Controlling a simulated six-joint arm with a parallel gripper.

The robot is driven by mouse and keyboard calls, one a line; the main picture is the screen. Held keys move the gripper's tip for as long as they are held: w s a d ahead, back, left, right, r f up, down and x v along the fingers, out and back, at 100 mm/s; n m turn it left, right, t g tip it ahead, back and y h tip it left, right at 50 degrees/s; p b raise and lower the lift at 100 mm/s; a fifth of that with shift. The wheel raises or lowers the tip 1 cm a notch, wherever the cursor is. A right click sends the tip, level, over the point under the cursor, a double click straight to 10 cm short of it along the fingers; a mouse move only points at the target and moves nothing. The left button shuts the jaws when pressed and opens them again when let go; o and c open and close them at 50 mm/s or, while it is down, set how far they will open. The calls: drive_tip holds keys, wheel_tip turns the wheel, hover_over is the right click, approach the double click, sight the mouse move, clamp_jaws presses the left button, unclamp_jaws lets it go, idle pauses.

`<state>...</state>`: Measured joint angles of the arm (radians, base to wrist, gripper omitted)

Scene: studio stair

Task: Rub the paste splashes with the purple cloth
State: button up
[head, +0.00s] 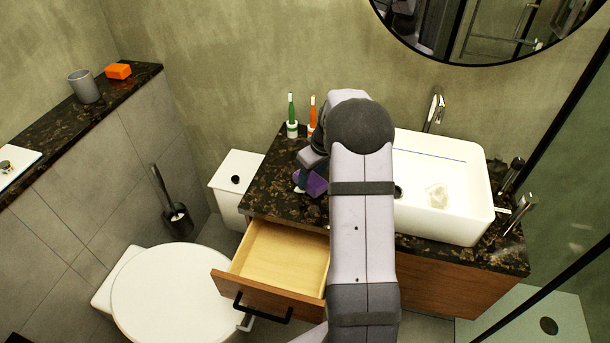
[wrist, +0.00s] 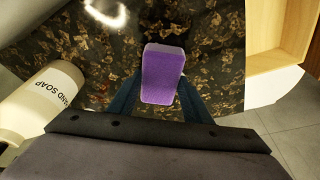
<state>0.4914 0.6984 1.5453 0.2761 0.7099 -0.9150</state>
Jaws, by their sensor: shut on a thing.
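The purple cloth (wrist: 162,75), a block-like pad, is held between the fingers of my gripper (wrist: 160,98) in the wrist view. In the head view the cloth (head: 314,184) shows at the left side of the dark speckled counter (head: 262,190), partly hidden by my arm. My gripper is shut on it, over or on the counter; I cannot tell whether the cloth touches the surface. A small whitish mark shows beside the cloth in the head view, but I cannot tell if it is paste. No paste splash is clear in the wrist view.
A hand soap bottle (wrist: 42,103) is close on the left in the wrist view. An open drawer (head: 285,257) juts out in front. The white basin (head: 465,210) is right of my arm.

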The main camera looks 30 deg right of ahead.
drive_tip(key=shift+s+d, duration=0.35)
drive_tip(key=shift+s, duration=0.1)
drive_tip(key=shift+s+d+b, duration=0.35)
drive_tip(key=shift+s+d, duration=1)
drive_tip(key=shift+f, duration=0.1)
drive_tip(key=shift+a, duration=0.1)
drive_tip(key=shift+w+a+p, duration=0.4)
drive_tip(key=shift+w+a, duration=0.9)
drive_tip(key=shift+w, duration=0.05)
